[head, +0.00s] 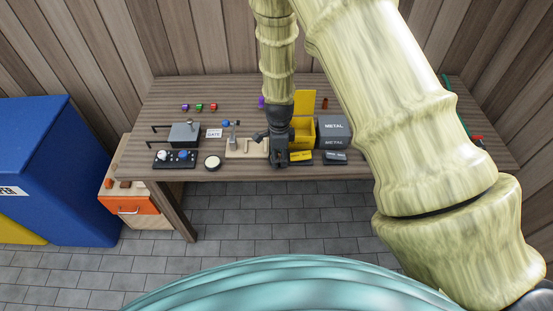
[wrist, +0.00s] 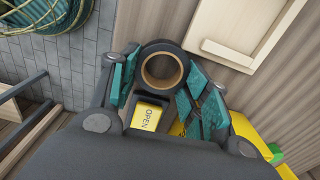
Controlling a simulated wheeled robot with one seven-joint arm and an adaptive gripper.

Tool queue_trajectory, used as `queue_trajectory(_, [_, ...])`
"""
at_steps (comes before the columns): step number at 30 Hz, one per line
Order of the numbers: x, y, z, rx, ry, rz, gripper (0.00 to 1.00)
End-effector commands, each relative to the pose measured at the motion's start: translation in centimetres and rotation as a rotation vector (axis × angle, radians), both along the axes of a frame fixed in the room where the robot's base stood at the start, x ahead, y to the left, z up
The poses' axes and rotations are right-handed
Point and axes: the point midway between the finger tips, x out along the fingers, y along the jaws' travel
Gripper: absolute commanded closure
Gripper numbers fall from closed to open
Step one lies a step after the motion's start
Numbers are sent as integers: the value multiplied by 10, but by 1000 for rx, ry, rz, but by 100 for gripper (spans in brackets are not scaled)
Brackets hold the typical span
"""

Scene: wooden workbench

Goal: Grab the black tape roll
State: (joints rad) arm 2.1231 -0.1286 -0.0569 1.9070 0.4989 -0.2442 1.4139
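The black tape roll (wrist: 162,68) shows in the wrist view as a dark ring with a tan inner core. It lies on the bench just beyond my gripper (wrist: 161,76). The teal-padded fingers are spread, one on each side of the roll, with narrow gaps; I cannot tell if either touches it. In the head view my gripper (head: 279,157) points down at the bench's front edge and hides the roll.
The wooden workbench (head: 235,90) also holds an open yellow box (head: 303,131) and a grey METAL box (head: 334,127). The bench's back middle is mostly clear.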

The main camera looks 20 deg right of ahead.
Motion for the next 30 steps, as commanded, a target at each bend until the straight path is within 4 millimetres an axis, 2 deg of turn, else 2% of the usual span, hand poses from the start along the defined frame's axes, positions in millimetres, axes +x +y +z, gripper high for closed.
queue_trajectory(1, [0, 0, 0, 0, 0, 0, 71])
queue_trajectory(2, [0, 0, 0, 0, 0, 0, 76])
queue_trajectory(14, [1, 0, 3, 0, -1, 0, 76])
queue_trajectory(26, [1, 0, 35, -1, -3, 0, 76])
queue_trajectory(30, [-21, -20, 35, 1, 1, -4, 76])
